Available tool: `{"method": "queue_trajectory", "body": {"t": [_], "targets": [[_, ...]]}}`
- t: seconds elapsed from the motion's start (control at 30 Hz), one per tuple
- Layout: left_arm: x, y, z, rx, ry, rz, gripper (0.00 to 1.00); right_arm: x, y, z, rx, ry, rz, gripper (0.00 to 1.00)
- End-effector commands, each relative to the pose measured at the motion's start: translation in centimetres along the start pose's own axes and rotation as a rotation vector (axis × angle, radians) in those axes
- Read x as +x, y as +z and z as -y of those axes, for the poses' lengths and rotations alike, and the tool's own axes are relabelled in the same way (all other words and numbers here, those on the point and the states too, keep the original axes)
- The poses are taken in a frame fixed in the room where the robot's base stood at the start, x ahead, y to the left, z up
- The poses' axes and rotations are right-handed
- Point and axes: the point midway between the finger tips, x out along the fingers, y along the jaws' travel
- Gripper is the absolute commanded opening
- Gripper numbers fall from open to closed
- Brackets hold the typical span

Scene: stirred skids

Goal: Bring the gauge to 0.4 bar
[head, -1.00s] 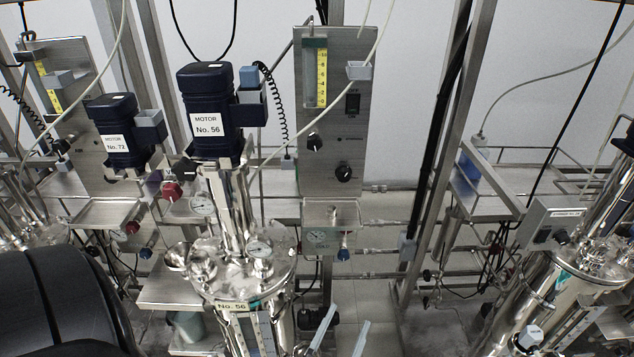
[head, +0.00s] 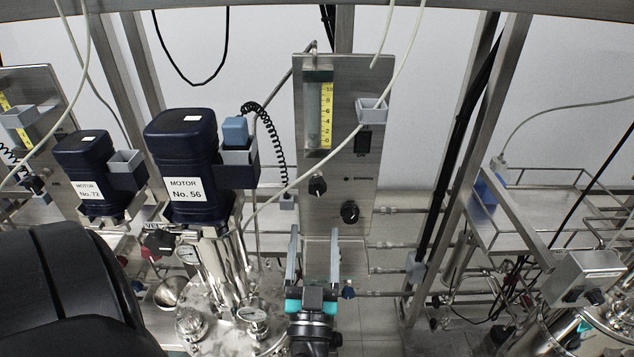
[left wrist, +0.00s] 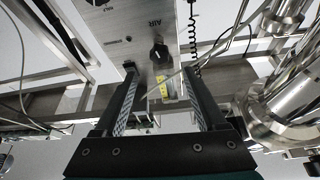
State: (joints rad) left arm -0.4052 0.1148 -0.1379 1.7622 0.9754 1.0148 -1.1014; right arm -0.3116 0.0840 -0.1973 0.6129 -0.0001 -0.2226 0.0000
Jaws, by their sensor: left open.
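My left gripper (head: 314,254) is open and empty, its fingers pointing up in front of the lower part of the steel panel (head: 385,105). The panel carries a yellow-scaled flow tube (head: 327,115), a dark upper knob (head: 317,185) and a lower knob (head: 350,212). The left wrist view shows the open fingers (left wrist: 158,78) framing a black knob (left wrist: 159,53) beside the word AIR, apart from it. My right gripper is not in view.
The dark motor No. 56 (head: 183,150) stands left of the panel, above the vessel. A pale hose (head: 345,140) crosses the panel's front. A coiled black cable (head: 276,140) hangs at its left. Right of it are a steel post (head: 470,130) and a railed shelf (head: 510,225).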

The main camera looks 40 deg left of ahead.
Motion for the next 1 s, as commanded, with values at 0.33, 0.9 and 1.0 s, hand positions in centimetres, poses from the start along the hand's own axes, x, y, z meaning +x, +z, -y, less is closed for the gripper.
{"method": "queue_trajectory", "body": {"t": [0.33,0.9,1.0], "targets": [[7.6,-0.2,0.0,0.000,0.001,-0.004,0.73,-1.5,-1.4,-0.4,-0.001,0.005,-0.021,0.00],[10.7,0.0,0.0,0.001,0.001,0.000,0.73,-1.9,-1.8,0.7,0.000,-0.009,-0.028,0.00],[10.6,0.0,0.0,0.000,0.001,0.000,0.65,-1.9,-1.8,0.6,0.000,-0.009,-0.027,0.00]]}}
